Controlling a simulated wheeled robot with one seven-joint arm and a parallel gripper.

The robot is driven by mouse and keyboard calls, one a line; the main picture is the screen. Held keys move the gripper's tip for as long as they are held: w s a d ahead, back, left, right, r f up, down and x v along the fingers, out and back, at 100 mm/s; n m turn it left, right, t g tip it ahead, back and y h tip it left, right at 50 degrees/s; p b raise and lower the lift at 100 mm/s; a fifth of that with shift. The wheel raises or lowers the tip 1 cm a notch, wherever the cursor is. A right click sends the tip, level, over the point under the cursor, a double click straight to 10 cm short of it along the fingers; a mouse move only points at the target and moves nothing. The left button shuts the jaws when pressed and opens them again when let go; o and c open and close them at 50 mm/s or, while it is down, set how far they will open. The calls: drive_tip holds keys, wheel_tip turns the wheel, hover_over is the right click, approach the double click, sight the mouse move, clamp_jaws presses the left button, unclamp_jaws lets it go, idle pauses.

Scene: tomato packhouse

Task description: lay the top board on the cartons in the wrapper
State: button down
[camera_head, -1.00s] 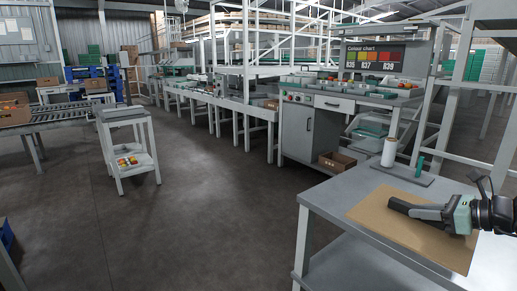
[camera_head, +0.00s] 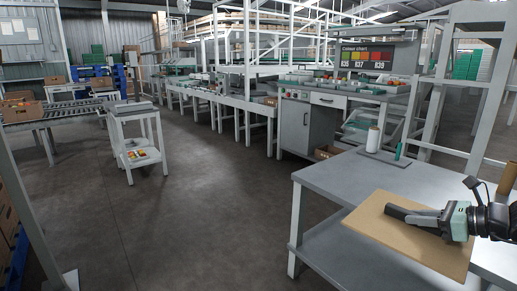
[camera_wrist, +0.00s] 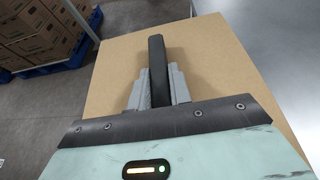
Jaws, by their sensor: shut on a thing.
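The top board (camera_head: 385,238) is a flat brown sheet with a dark bar-shaped handle (camera_head: 403,213) on its upper face. My gripper (camera_head: 430,220) is shut on this handle. In the wrist view the two grey fingers grip the dark handle (camera_wrist: 157,62) from both sides, with the board (camera_wrist: 215,70) spread beneath. In the head view the board looks raised and overlaps the near edge of the grey table. Stacked brown cartons (camera_wrist: 42,35) on a blue pallet show in the wrist view, and part of a stack (camera_head: 7,222) shows at the far left. I cannot make out the wrapper for sure.
The grey table (camera_head: 340,180) bears a white roll (camera_head: 373,138) on a dark base. A pale post (camera_head: 35,200) stands at the left near the cartons. Open floor (camera_head: 200,220) lies in the middle.

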drive_tip(key=s+a+f+n+g+y, duration=0.2)
drive_tip(key=s+a+f, duration=0.2)
drive_tip(key=a+f, duration=0.5)
drive_tip(key=r+p, duration=0.5)
drive_tip(key=p, duration=0.3)
drive_tip(key=d+r+p, duration=0.1)
drive_tip(key=r+p, duration=0.4)
drive_tip(key=p, duration=0.3)
drive_tip(key=r+p, duration=0.6)
drive_tip(key=p, duration=0.3)
drive_tip(key=shift+d, duration=0.4)
drive_tip(key=shift+m+t+h, duration=2.1)
drive_tip(key=shift+m+h, duration=0.3)
drive_tip(key=shift+m, duration=0.1)
drive_tip(key=shift+d, duration=0.1)
